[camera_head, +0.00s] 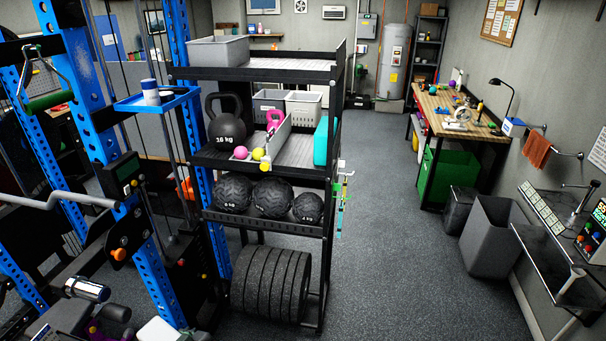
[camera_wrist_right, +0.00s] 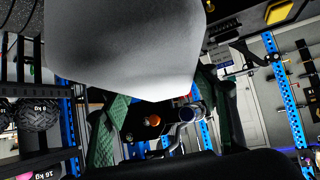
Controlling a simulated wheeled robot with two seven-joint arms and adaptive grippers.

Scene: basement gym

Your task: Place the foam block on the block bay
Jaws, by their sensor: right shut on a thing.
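A large pale grey block with soft rounded edges, which I take to be the foam block (camera_wrist_right: 125,50), fills the upper part of the right wrist view, very close to the camera. In the head view the rack's middle shelf has a bare grey section, likely the block bay (camera_head: 300,150), between an upright divider and a teal block (camera_head: 320,147).
The rack (camera_head: 262,73) also holds a black kettlebell (camera_head: 227,132), small coloured balls, medicine balls (camera_head: 272,196) and weight plates (camera_head: 268,285). A blue-framed machine (camera_head: 85,85) stands close on the left. The floor (camera_head: 400,240) right of the rack is clear, with a grey bin (camera_head: 490,240) further right.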

